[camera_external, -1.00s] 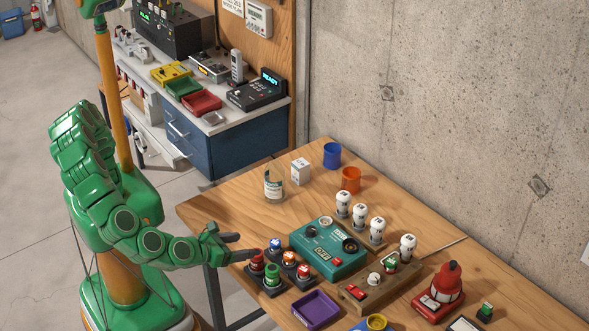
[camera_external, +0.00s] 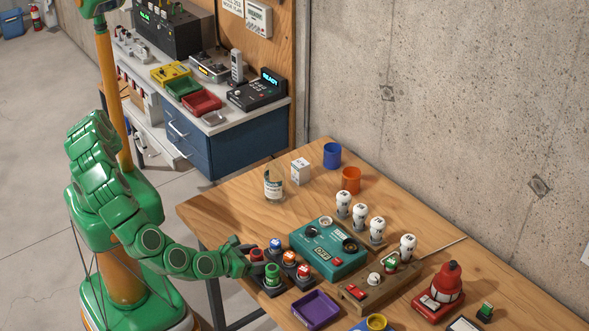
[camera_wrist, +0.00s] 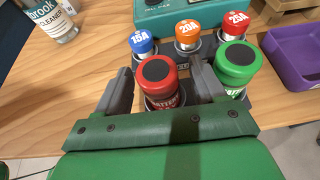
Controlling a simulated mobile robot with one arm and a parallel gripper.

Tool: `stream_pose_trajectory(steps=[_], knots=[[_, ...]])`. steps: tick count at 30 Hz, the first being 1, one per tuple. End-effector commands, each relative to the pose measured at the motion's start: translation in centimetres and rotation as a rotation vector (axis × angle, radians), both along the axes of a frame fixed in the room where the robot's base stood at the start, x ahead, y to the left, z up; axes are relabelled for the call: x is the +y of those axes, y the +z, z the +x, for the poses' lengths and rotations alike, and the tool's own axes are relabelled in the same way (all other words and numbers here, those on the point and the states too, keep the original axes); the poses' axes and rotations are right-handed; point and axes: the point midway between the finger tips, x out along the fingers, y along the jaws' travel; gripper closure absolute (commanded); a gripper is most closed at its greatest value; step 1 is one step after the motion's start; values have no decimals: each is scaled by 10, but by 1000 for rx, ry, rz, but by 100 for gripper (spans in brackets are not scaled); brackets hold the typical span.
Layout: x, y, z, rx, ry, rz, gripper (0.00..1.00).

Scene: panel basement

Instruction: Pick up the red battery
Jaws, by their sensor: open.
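The red battery (camera_wrist: 157,80) stands upright in a dark holder, close in the wrist view, with a black round top. In the external view the red battery (camera_external: 256,255) is at the left of the cluster near the table's left edge. My gripper (camera_wrist: 163,72) is open, with one finger on each side of the red battery. I cannot tell whether the fingers touch it. In the external view my gripper (camera_external: 246,252) is at the battery and partly hides it.
A green battery (camera_wrist: 239,65) stands close to the right finger. Blue (camera_wrist: 141,41), orange (camera_wrist: 188,34) and red-capped (camera_wrist: 236,25) pieces stand behind.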

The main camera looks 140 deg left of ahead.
Motion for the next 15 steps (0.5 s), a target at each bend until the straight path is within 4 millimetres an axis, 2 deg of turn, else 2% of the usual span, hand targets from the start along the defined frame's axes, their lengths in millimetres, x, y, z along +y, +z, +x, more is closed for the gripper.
stream_pose_trajectory(steps=[4,12,15], knots=[[15,-5,0,0,2,1,30],[18,-6,0,-2,1,2,30],[18,-6,1,-2,1,2,44]])
